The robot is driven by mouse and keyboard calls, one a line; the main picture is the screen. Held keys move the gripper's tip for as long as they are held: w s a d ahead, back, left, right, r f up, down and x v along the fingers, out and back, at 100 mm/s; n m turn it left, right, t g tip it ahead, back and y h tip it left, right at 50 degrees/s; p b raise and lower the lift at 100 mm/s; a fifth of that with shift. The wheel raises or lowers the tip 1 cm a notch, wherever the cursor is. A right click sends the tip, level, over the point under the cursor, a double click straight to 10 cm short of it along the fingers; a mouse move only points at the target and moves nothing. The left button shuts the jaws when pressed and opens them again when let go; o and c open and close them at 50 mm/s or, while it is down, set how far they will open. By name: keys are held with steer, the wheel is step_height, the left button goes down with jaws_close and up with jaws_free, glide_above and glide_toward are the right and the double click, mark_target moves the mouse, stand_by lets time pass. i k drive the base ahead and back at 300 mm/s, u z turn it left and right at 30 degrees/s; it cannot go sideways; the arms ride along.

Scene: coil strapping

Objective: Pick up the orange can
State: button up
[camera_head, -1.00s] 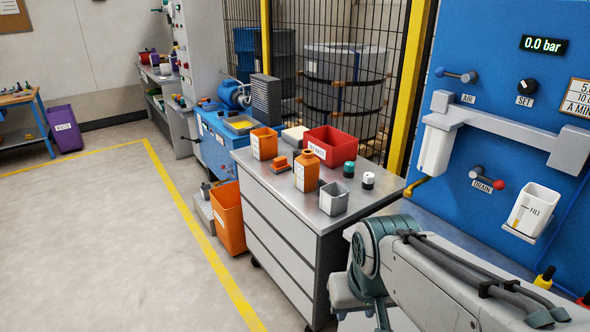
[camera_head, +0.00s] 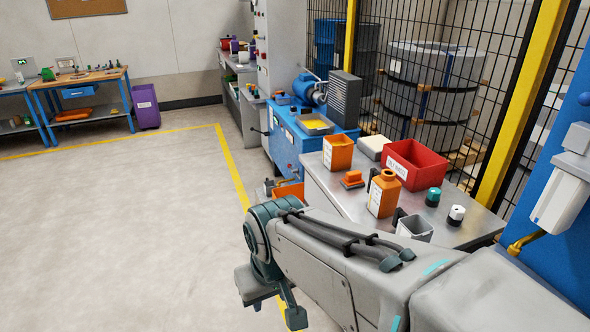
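The orange can (camera_head: 384,193) has a narrow neck and a white label. It stands upright on the grey cabinet top (camera_head: 447,228). My arm reaches in from the lower right, its end in front of the cabinet, to the left of the can and apart from it. The parts hanging below the arm's end seem to belong to my gripper (camera_head: 280,302). They are mostly hidden by the arm, and I cannot see whether the fingers are open or shut.
An orange open bin (camera_head: 338,153), an orange block (camera_head: 352,179), a red bin (camera_head: 415,164), a grey cup (camera_head: 415,228), and green (camera_head: 433,197) and white (camera_head: 456,214) small jars share the top. A mesh fence (camera_head: 448,95) stands behind. Floor at left is clear.

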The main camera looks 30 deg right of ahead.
mark_target(384, 189)
steer(key=z, duration=0.15)
steer(key=i, duration=1.25)
steer(key=z, duration=0.65)
